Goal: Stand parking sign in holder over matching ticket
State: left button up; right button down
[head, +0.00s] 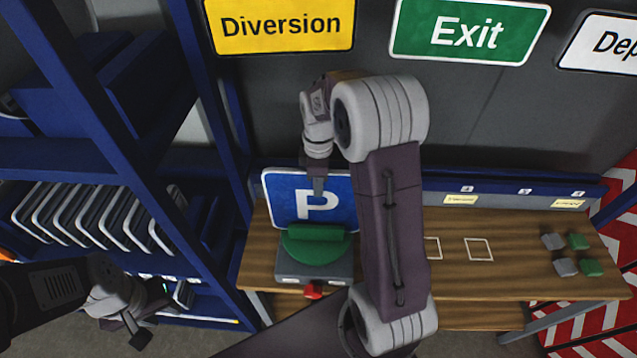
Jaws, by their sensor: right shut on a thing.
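The parking sign (285,195) is a blue plate with a white P and a white border. It is upright or nearly so at the left end of the wooden bench. My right gripper (318,190) is shut on its upper part from above. A grey holder (315,266) with a green top piece (316,246) and a red knob (313,291) stands in front of the sign. The sign's lower edge is hidden, so I cannot tell whether it is seated. No ticket shows behind it. My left gripper (152,315) looks open and empty beside the blue rack, lower left.
Yellow tickets (460,199) (567,204) sit along the back ledge of the bench (510,230). Grey and green blocks (578,241) lie at its right. A blue rack (95,165) holds several plates at left. Diversion (280,24) and Exit (468,32) signs hang above.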

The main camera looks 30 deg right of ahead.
jog(key=shift+f, duration=0.3)
dwell(0.4)
jog(key=c, duration=1.3)
grip_release()
notch_tip(320, 180, up, 9)
jog(key=shift+r+b, duration=0.1)
jog(key=shift+b, duration=0.75)
